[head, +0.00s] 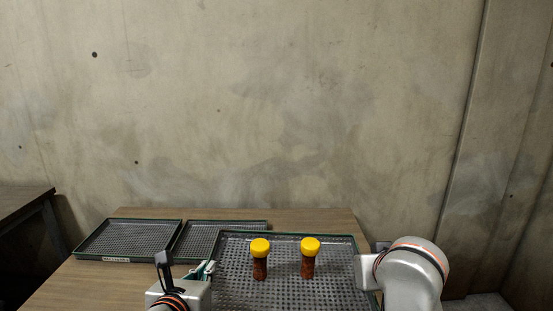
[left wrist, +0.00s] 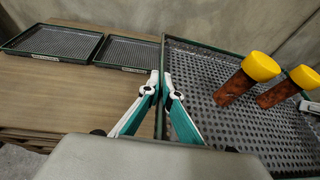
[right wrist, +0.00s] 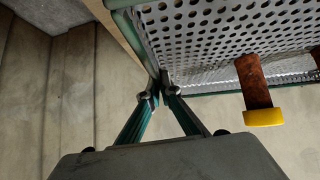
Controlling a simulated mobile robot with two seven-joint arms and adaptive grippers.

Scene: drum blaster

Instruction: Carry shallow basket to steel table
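The shallow basket (head: 285,285) is a perforated grey metal tray with a dark green rim, at the lower middle of the head view. Two brown-red bottles with yellow caps (head: 260,248) (head: 310,244) stand upright in it. My left gripper (head: 211,268) has its fingers closed on the basket's left rim, clearest in the left wrist view (left wrist: 163,77). My right gripper has its fingers closed on the right rim in the right wrist view (right wrist: 162,84); in the head view my arm partly hides it. I cannot tell whether the basket is raised off the table. No steel table is recognisable.
A wooden table (head: 75,285) lies under and behind the basket. Two similar empty trays (head: 130,239) (head: 215,236) lie on its left part. A dark table edge (head: 25,197) shows at the far left. A concrete wall (head: 250,100) stands close behind.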

